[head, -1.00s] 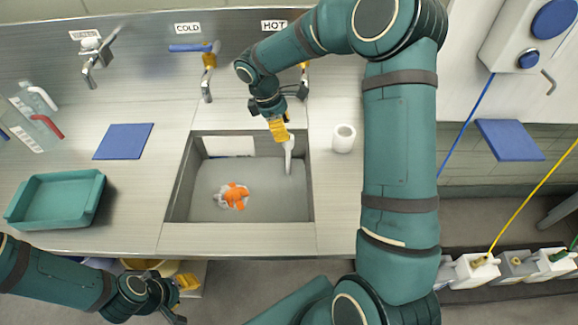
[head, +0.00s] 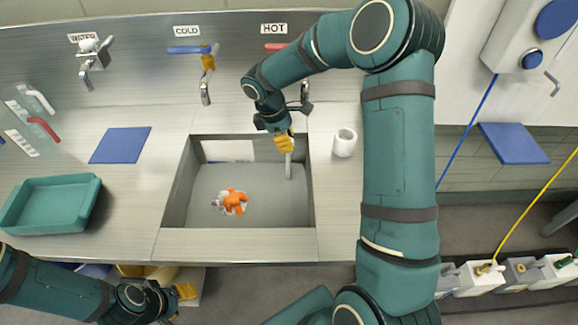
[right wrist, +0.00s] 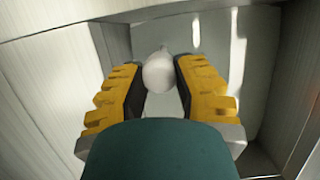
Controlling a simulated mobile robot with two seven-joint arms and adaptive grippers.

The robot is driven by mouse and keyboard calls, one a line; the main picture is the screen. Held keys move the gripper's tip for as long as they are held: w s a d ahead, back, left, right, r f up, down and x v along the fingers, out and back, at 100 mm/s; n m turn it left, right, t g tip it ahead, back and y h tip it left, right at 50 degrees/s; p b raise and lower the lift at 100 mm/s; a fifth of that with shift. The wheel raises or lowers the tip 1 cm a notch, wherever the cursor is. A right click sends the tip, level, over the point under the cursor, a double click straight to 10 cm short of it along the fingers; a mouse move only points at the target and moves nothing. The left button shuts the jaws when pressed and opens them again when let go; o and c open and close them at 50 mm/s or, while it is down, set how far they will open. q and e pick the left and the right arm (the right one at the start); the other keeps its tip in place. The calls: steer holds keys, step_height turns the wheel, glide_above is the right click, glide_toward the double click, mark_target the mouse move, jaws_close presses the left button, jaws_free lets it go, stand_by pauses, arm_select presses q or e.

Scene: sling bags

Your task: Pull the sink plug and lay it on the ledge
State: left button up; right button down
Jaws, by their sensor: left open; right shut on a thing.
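The sink plug (head: 289,168) shows as a pale, upright, pipe-like piece near the right wall of the sink (head: 205,180). My right gripper (head: 286,146) reaches down into the sink and is shut on the plug's upper end. In the right wrist view the plug's rounded white top (right wrist: 160,73) sits between the two yellow fingers (right wrist: 160,85). Whether its foot still touches the sink floor is unclear. My left gripper (head: 184,293) is open and empty, low at the left in front of the counter. The ledge (head: 338,190) right of the sink is mostly bare.
An orange and grey crumpled thing (head: 234,201) lies on the sink floor. A white hollow cylinder (head: 344,142) stands on the right ledge. Taps line the back, one (head: 206,75) under the COLD label. A blue mat (head: 121,145) and a teal tray (head: 95,205) occupy the left counter.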

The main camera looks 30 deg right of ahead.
steer(key=shift+r+p, duration=2.2)
steer(key=shift+r, duration=0.45)
steer(key=shift+r+p, duration=1.65)
steer(key=shift+r, duration=0.4)
